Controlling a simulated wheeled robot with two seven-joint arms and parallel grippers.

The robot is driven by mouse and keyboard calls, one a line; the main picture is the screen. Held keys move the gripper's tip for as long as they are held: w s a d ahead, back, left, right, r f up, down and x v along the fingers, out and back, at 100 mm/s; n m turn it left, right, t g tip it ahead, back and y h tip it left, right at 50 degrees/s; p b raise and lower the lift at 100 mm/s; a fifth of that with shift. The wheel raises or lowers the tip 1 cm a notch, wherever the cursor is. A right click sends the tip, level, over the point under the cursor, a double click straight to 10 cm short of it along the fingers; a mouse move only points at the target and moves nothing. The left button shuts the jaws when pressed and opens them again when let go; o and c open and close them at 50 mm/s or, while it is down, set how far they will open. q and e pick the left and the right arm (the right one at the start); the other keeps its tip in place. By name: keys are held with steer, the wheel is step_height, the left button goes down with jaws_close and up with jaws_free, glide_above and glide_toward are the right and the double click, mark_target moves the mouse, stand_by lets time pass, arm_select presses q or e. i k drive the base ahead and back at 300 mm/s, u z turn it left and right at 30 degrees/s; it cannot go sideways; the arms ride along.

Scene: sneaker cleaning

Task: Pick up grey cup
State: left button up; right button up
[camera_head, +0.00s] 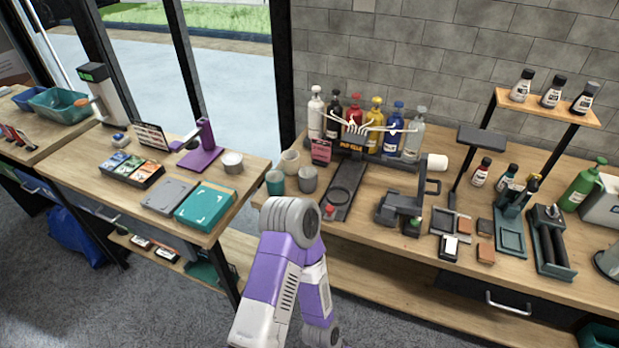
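A grey cup (307,180) stands upright near the front left of the long wooden workbench. A teal cup (275,182) stands to its left, and a beige cup (290,161) stands behind these two. A purple and white arm of mine rises from the bottom of the head view, with its grey joint just below the cups. Neither of my grippers shows in this view, so I cannot see whether they are open or shut.
A black machine (342,190) stands right of the grey cup. Several coloured bottles line the wall behind the cups. A side table (246,184) at left holds a teal box (205,206). Tools crowd the bench's right side.

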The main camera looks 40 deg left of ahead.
mark_target(307, 175)
steer(key=u, duration=1.7)
